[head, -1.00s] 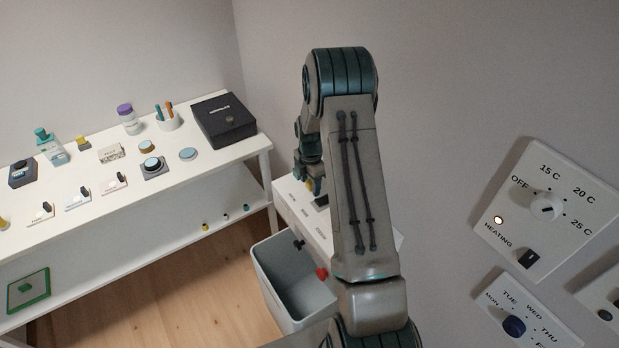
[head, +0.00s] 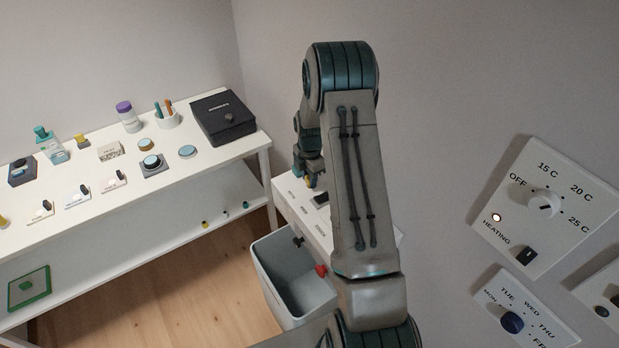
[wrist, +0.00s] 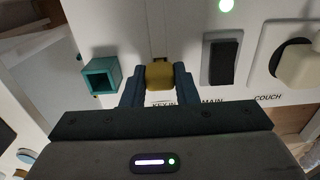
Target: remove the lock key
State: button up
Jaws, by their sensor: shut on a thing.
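The lock key's yellow head (wrist: 159,76) is between the two fingers of my gripper (wrist: 158,84) in the wrist view. My gripper is shut on it, close to the white panel (wrist: 120,25). The key's lower part is hidden, so I cannot tell whether it is still in its slot. A partly covered label with "KEY IN" lies just below it. In the head view my gripper (head: 311,178) is small and partly behind my arm, over the white box (head: 283,193), with a bit of yellow at its tips.
Beside the key are a teal square socket (wrist: 100,75) on the left and a black MAIN rocker switch (wrist: 221,62) on the right. Further right is the COUCH plug (wrist: 298,66). A grey bin (head: 292,283) stands below the box.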

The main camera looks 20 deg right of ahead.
jog(key=shift+r+p, duration=0.85)
jog(key=shift+r, duration=1.2)
notch_tip(320, 180, up, 7)
jog(key=p, duration=0.3)
jog(key=shift+w, duration=0.1)
